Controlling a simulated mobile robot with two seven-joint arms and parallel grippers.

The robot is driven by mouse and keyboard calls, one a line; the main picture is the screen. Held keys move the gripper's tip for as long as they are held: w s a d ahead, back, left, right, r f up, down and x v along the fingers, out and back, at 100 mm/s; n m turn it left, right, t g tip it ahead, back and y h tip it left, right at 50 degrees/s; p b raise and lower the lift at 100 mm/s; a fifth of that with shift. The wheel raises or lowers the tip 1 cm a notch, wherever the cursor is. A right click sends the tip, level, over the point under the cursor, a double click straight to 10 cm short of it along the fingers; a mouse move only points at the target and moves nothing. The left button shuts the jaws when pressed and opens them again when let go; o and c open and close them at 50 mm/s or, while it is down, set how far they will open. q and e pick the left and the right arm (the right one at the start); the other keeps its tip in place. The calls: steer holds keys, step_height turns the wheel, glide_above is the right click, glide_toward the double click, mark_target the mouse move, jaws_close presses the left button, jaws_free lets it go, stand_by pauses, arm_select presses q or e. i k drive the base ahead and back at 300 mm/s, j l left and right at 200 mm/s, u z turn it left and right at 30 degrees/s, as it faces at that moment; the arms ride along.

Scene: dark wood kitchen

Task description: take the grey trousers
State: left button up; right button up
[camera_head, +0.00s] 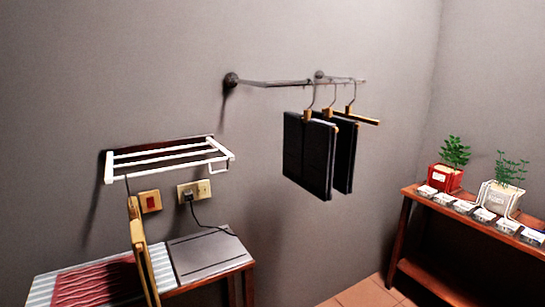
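Two dark folded garments hang from wooden hangers on a metal wall rail (275,84). The front one (308,158) is dark grey to black and looks like folded trousers. The one behind it (345,158) looks black and is partly hidden by the front one. I cannot tell clearly which of them is the grey pair. A third wooden hanger (362,118) at the right end of the rail shows no garment. Neither of my grippers is in view.
A white wall rack (168,160) is at left, above a table with a grey panel (203,255) and red cloth (100,284). A tall wooden piece (140,250) stands or hangs before it. A wooden shelf (403,230) at right bears potted plants (446,178). The space below the garments looks clear.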

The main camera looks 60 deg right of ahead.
mark_target(309, 144)
steer(key=z, duration=2.15)
steer(key=l+z, duration=0.25)
steer(key=l, duration=0.85)
